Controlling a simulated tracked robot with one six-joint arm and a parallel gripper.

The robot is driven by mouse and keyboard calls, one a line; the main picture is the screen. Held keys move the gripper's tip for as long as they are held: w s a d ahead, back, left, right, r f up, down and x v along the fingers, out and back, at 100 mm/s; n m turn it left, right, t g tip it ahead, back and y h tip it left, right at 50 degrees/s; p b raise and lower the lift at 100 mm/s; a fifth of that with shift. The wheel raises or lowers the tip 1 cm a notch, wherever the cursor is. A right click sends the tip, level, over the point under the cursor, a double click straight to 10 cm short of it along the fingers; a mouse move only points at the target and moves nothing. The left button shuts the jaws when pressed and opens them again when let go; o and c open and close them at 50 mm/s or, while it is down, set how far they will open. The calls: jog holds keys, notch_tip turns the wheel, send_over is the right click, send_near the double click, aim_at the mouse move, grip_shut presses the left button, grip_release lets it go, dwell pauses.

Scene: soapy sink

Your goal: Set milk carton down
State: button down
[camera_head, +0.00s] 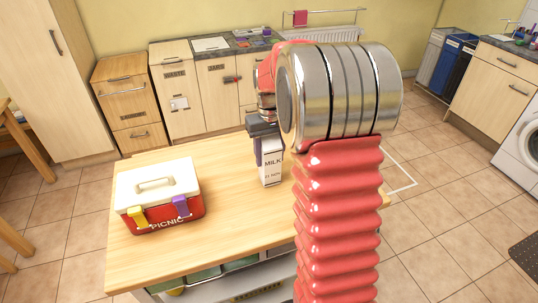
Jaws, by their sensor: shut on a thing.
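A white milk carton (272,168) with dark lettering stands upright at the wooden table (225,215), right of its middle. My gripper (262,140) is at the carton's upper part, shut on it. My red and silver arm hides the right side of the table and part of the gripper. I cannot tell whether the carton's base touches the tabletop or is slightly above it.
A red picnic box (165,212) with a white lid and yellow and purple latches stands on the table's left. The tabletop between box and carton is clear. Wooden cabinets (180,95) stand behind, and blue bins (452,65) at the back right.

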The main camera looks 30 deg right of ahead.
dwell(0.3)
jog(key=c, duration=0.9)
grip_release()
notch_tip(320, 180, up, 12)
jog(key=shift+r, duration=0.1)
